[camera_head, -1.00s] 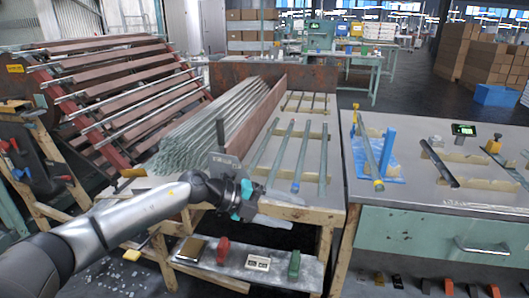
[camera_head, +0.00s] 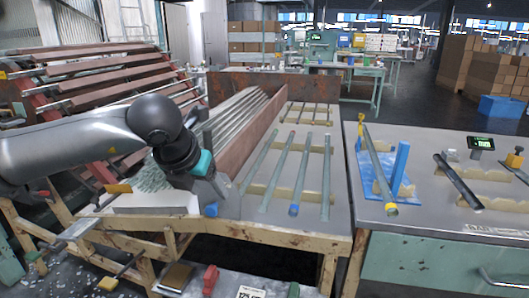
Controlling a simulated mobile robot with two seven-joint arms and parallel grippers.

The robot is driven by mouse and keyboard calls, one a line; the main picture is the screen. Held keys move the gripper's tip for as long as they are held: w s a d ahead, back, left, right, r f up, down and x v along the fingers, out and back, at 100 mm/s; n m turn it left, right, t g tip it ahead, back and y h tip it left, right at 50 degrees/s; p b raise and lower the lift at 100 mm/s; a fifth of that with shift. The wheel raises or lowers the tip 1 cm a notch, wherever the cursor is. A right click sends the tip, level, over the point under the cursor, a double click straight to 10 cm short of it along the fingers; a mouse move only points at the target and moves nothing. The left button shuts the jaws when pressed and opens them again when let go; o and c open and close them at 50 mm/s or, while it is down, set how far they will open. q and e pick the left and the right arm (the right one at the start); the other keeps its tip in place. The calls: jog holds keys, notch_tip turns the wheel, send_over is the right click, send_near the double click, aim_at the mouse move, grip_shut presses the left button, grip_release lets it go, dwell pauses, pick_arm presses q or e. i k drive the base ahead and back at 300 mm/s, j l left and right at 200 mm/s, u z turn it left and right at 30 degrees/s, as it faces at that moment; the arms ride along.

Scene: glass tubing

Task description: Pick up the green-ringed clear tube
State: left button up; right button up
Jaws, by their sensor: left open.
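Several clear tubes lie lengthwise on notched wooden supports on the left table: a left one (camera_head: 261,157), a middle one (camera_head: 278,172), one with a blue end (camera_head: 301,172) and a right one (camera_head: 326,178). I cannot make out a green ring on any of these. My right gripper is out of view.
A bundle of tubes (camera_head: 238,114) lies behind a rusty divider (camera_head: 245,146) left of the supports. The right table holds a blue upright (camera_head: 400,168), a dark rod (camera_head: 458,182) and a small display (camera_head: 481,143). A gap separates the tables.

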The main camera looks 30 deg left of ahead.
aim_at(242, 188)
jog(key=i+j, duration=0.2)
jog(key=i, duration=0.15)
jog(key=i+j, duration=0.15)
jog(key=i, duration=0.25)
jog(key=i+j, duration=0.2)
jog(key=i, duration=0.15)
